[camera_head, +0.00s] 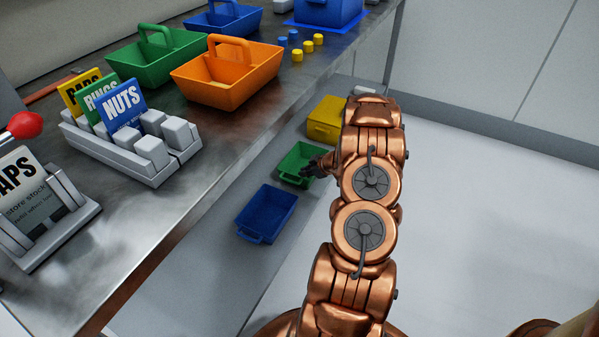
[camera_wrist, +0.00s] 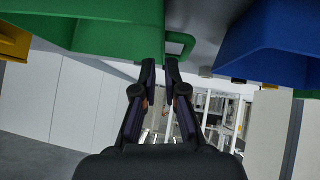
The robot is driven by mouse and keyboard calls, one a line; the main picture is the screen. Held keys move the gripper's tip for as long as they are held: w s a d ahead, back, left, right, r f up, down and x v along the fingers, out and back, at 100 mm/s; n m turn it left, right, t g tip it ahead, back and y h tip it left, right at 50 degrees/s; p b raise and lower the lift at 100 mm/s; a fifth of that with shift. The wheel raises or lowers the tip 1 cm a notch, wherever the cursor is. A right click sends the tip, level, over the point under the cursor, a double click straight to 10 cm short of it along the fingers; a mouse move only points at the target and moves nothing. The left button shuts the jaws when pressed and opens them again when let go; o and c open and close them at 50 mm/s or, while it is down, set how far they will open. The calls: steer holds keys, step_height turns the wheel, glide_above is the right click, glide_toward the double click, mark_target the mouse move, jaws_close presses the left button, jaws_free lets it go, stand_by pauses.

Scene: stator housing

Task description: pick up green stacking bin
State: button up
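The green stacking bin (camera_head: 299,166) sits below the bench, between a yellow bin and a blue bin. My gripper (camera_head: 313,168) is at its right side in the head view, where my arm partly hides it. In the wrist view the green bin (camera_wrist: 115,30) fills the upper left, with its small loop handle (camera_wrist: 185,42) on its right side. My gripper's fingertips (camera_wrist: 160,62) are close together, with a narrow gap, at the bin's lower edge beside the handle. I cannot tell whether they clasp it.
The blue bin (camera_head: 265,214) also shows in the wrist view (camera_wrist: 275,42). The yellow bin (camera_head: 326,119) is behind the green one. The steel bench (camera_head: 215,150) overhangs at left, carrying an orange bin (camera_head: 228,75) and another green bin (camera_head: 155,60). The floor at right (camera_head: 490,190) is clear.

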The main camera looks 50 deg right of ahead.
mark_target(293, 176)
steer(key=x, duration=0.2)
steer(key=b+x, duration=0.1)
steer(key=x, duration=0.2)
steer(key=b+x, duration=0.1)
steer(key=x, duration=0.2)
steer(key=shift+a, duration=0.3)
jaws_close()
steer(key=shift+r, duration=0.1)
